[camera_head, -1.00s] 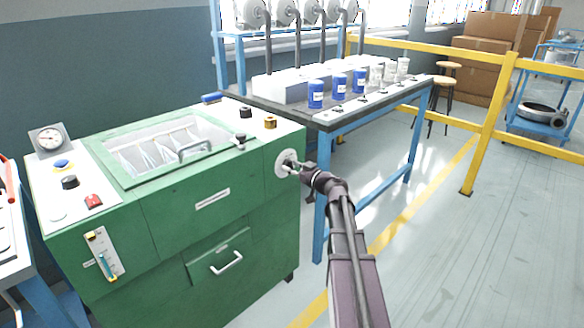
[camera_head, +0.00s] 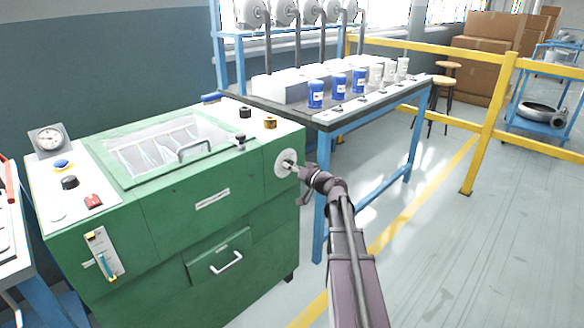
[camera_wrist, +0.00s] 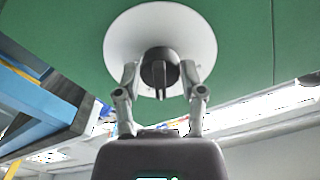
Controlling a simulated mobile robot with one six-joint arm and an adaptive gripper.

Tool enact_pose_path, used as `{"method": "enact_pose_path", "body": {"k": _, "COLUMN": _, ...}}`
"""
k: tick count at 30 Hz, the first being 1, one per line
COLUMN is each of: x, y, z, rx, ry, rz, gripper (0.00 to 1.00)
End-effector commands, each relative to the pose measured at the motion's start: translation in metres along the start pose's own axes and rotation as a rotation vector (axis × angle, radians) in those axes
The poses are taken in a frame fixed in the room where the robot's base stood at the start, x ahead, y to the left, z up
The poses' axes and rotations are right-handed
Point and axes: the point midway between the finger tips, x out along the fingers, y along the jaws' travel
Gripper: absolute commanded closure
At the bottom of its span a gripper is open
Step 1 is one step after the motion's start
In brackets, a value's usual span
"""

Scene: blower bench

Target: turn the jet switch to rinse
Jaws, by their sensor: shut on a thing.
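The jet switch is a dark round knob (camera_wrist: 160,70) with a raised grip bar on a white round plate (camera_wrist: 118,42). The plate also shows in the head view (camera_head: 282,156), on the right part of the green machine's (camera_head: 165,205) front. My gripper (camera_wrist: 160,80) faces it, with one finger on each side, and is shut on the knob. In the head view my gripper (camera_head: 293,166) reaches the plate from the right and covers part of the knob. No position marks are readable on the plate, so the switch setting cannot be told.
A blue-legged bench (camera_head: 340,121) with blue cups (camera_head: 338,86) and pale cups stands close behind the machine. Floor to the right is open up to a yellow rail (camera_head: 487,125).

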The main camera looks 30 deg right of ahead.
Motion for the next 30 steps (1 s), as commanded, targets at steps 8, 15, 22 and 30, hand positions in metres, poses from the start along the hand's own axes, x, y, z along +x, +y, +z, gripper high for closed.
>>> {"method": "enact_pose_path", "body": {"k": 8, "x": 0.0017, "y": -0.0003, "z": -0.0008, "rx": 0.190, "ry": 0.001, "rz": -0.001, "gripper": 0.96}}
{"method": "enact_pose_path", "body": {"k": 15, "x": 0.0020, "y": -0.0004, "z": -0.0009, "rx": 0.267, "ry": 0.001, "rz": -0.002, "gripper": 0.96}}
{"method": "enact_pose_path", "body": {"k": 22, "x": 0.0022, "y": -0.0005, "z": -0.0010, "rx": 0.280, "ry": 0.001, "rz": -0.002, "gripper": 0.96}}
{"method": "enact_pose_path", "body": {"k": 30, "x": 0.0023, "y": -0.0006, "z": -0.0009, "rx": 0.279, "ry": 0.001, "rz": -0.002, "gripper": 0.30}}
